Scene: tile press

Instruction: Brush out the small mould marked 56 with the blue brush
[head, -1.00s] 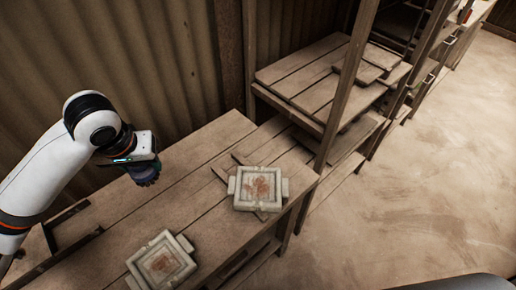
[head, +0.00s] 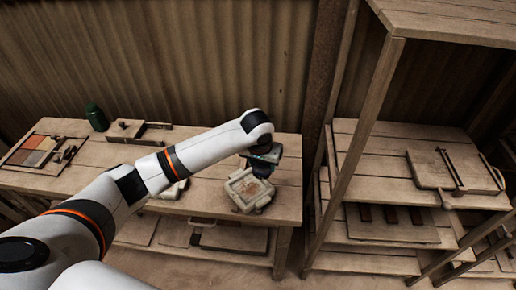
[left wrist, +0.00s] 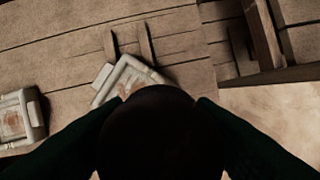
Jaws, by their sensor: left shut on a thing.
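A square pale mould (head: 236,196) with reddish residue inside lies near the right end of the bench; it also shows in the left wrist view (left wrist: 123,76), partly covered. A second such mould (head: 174,190) is mostly hidden behind my left arm and shows at the left edge of the left wrist view (left wrist: 36,118). I cannot read a number on either. My left gripper (head: 262,165) is at the far side of the first mould, shut on a dark, rounded thing (left wrist: 160,115), apparently the brush; its blue is hard to make out. Contact with the mould cannot be told. My right gripper is out of view.
The wooden bench (head: 110,152) carries a green bottle (head: 97,118), a wooden board with a block (head: 138,131) and a tray of coloured squares (head: 42,152) at left. A shelf rack (head: 368,130) stands close on the right. Corrugated wall runs behind.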

